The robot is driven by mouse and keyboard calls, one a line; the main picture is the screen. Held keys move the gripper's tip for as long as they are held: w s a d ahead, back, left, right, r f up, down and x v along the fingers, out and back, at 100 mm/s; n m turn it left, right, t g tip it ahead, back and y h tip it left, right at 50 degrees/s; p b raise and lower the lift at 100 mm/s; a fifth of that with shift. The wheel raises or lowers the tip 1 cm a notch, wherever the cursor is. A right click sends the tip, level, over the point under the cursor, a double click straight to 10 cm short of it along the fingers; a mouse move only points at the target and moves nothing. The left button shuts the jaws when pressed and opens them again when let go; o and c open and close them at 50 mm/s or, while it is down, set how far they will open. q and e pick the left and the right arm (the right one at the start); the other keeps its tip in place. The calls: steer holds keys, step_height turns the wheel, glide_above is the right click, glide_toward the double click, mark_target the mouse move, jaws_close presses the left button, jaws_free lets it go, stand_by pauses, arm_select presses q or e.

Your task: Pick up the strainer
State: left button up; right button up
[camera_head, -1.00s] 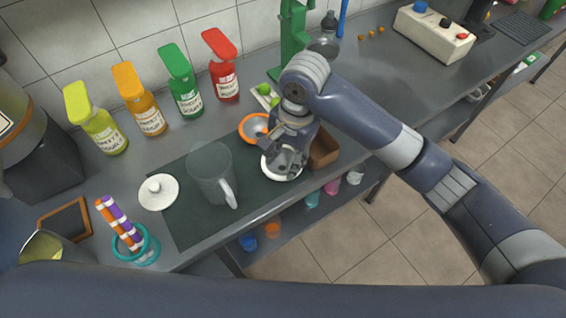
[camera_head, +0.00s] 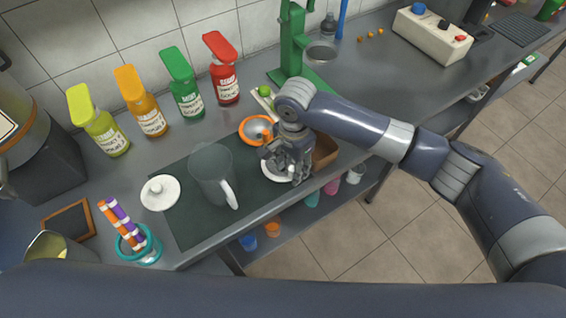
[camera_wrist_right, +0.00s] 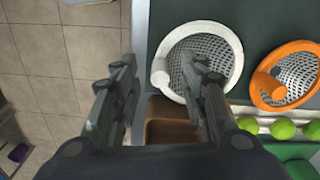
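Two round mesh strainers lie side by side. The white-rimmed strainer (camera_head: 268,174) is partly hidden under my right gripper (camera_head: 283,168) in the head view; it shows well in the wrist view (camera_wrist_right: 214,54). The orange-rimmed strainer (camera_head: 256,131) lies just behind it and is at the right of the wrist view (camera_wrist_right: 297,76). In the wrist view my right gripper (camera_wrist_right: 158,66) is open, its fingers apart. The white strainer's short white handle (camera_wrist_right: 160,75) appears between the fingers; contact cannot be told. My left gripper is not in view.
A grey pitcher (camera_head: 212,175) stands left of the strainers on the dark mat (camera_head: 184,220). A brown box (camera_head: 325,151) sits close to the gripper's right, near the counter's front edge. Green limes (camera_wrist_right: 284,129) lie behind. Bottles line the wall; the counter's right part has free room.

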step_height(320, 180, down, 2)
steer(key=shift+c, duration=0.4)
jaws_close()
steer(key=shift+r, duration=0.15)
